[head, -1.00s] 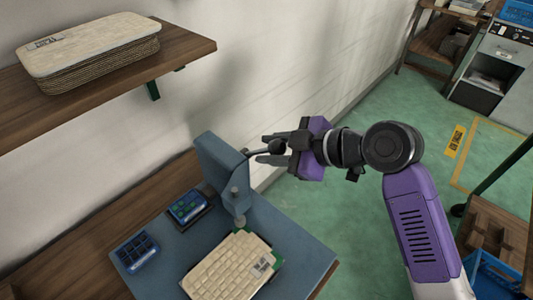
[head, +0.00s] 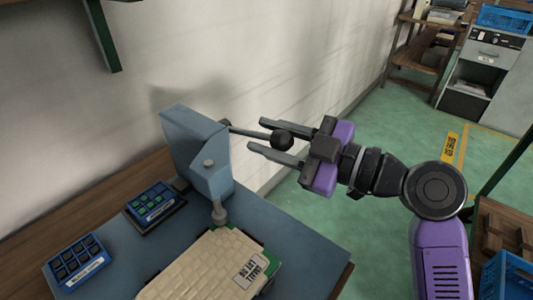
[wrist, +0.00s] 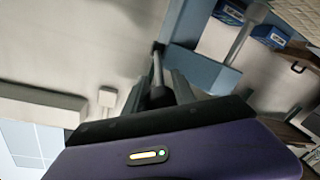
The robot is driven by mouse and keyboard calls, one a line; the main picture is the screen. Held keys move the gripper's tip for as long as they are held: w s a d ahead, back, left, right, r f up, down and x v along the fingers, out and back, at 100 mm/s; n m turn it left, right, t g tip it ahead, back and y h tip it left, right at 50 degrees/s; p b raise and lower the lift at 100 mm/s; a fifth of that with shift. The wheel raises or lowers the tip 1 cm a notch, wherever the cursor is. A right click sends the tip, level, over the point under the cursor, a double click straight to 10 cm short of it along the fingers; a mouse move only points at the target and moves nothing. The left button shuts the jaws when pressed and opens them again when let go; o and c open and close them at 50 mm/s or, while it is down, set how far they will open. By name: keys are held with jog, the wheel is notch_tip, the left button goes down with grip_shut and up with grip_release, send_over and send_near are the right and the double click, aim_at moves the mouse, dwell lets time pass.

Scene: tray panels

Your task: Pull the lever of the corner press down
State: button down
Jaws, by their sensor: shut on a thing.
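The corner press (head: 190,150) is a blue-grey upright block on a flat plate, with a metal plunger (head: 219,212) at its front. Its lever (head: 250,133) is a thin dark rod ending in a round black knob (head: 283,140). My gripper (head: 256,134) comes from the right, with one finger on each side of the lever, and is shut on it; the knob sits between the fingers near the palm. In the wrist view the lever (wrist: 157,72) runs between the fingers, and the exact contact is hard to see.
A cream tray panel (head: 215,265) with a label lies below the plunger. Two blue boxes of small parts (head: 150,203) (head: 78,260) stand on the left. A wall (head: 300,70) runs close behind the press. Green floor (head: 390,145) is open to the right.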

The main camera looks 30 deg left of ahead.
notch_tip(320, 180, down, 6)
jog(key=y+b, duration=0.4)
jog(key=b, duration=1.4)
jog(key=shift+f+n, duration=0.25)
jog(key=shift+n, duration=0.15)
jog(key=c, duration=1.8)
grip_release()
jog(key=shift+s+a+r+g, duration=0.1)
jog(key=shift+r+g, duration=0.1)
jog(key=shift+g, duration=0.2)
jog(key=o, duration=0.8)
jog(key=shift+r, duration=0.2)
jog(key=shift+c, duration=0.2)
jog(key=p+v, duration=0.1)
jog(key=v, duration=0.7)
jog(key=shift+f, duration=0.1)
